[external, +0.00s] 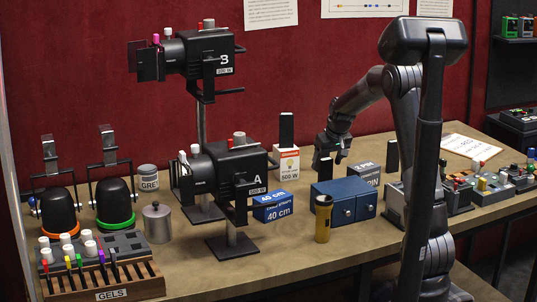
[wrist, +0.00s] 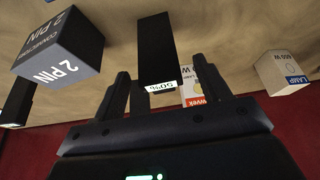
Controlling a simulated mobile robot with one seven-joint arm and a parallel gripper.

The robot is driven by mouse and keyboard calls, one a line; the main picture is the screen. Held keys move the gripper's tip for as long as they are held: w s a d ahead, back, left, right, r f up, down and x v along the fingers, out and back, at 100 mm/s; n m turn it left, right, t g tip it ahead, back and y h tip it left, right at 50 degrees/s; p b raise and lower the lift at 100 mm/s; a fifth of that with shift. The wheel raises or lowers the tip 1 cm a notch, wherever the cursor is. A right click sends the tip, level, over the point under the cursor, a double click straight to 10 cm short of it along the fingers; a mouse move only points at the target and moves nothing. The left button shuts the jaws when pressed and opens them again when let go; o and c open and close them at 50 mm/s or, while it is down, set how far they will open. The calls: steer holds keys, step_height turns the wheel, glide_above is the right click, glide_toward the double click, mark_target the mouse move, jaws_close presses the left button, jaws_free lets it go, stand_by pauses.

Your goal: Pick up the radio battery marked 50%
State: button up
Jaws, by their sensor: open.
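The battery marked 50% (wrist: 158,45) is a tall black block with a white end label, which reads upside down in the wrist view. It appears between the fingers of my gripper (wrist: 166,85), mostly beyond the fingertips; I cannot tell whether they touch it. In the external view my gripper (external: 340,156) points down over the table, beside a black block (external: 326,168) that seems to be this battery; its label is not readable there. My gripper is open and empty. Other black blocks show at the 500 W box (external: 286,130) and farther right (external: 392,156).
The grey 2 PIN box (wrist: 62,50) is left of the battery in the wrist view. A red-and-white box (wrist: 196,86) and a lamp box (wrist: 282,72) lie to the right. Blue boxes (external: 345,202) and a yellow flashlight (external: 323,222) stand in front of my gripper.

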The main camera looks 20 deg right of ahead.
mark_target(324, 171)
steer(key=x, duration=0.5)
steer(key=shift+d+f, duration=0.1)
steer(key=shift+f, duration=0.1)
steer(key=c, duration=1.1)
steer(key=shift+r, duration=0.15)
